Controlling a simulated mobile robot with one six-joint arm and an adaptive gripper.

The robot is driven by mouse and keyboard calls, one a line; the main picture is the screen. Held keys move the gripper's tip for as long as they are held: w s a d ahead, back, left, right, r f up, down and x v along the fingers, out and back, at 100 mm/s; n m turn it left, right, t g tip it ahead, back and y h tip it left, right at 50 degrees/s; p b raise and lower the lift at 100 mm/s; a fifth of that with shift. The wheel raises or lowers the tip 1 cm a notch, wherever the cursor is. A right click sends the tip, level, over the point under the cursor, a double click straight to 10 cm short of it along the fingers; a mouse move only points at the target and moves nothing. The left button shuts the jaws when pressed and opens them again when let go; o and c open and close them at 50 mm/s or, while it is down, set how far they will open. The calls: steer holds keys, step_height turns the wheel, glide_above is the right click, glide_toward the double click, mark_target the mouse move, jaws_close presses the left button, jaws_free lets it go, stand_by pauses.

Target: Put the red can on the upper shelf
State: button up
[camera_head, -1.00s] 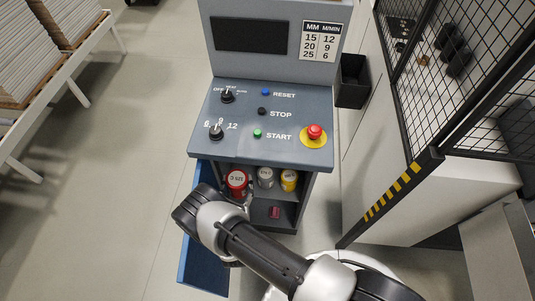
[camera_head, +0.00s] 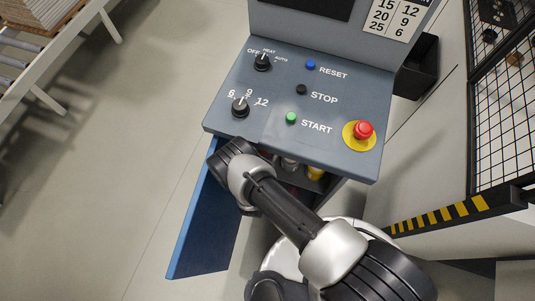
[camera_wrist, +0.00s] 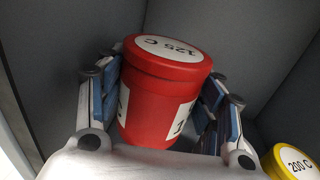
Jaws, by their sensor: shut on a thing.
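The red can (camera_wrist: 160,95) has a white lid label reading "125 C" and stands between the fingers of my gripper (camera_wrist: 158,112) in the wrist view. The blue finger pads press on both its sides, so my gripper is shut on it. Grey cabinet walls (camera_wrist: 225,30) surround the can. In the head view my arm covers most of the shelf opening, and I cannot make out the can clearly there. Whether the can touches the shelf under it is hidden.
A yellow can (camera_wrist: 295,163) marked "200 C" stands at the lower right in the wrist view. The blue cabinet door (camera_head: 205,225) hangs open on the left. The control panel (camera_head: 300,105) juts out above the opening. A striped machine edge (camera_head: 440,214) lies to the right.

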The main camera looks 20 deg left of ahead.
step_height(320, 180, down, 10)
steer(key=b, duration=0.6)
steer(key=shift+r, duration=0.25)
steer(key=shift+w+r, duration=0.1)
steer(key=o, duration=1.2)
steer(key=shift+o, duration=0.2)
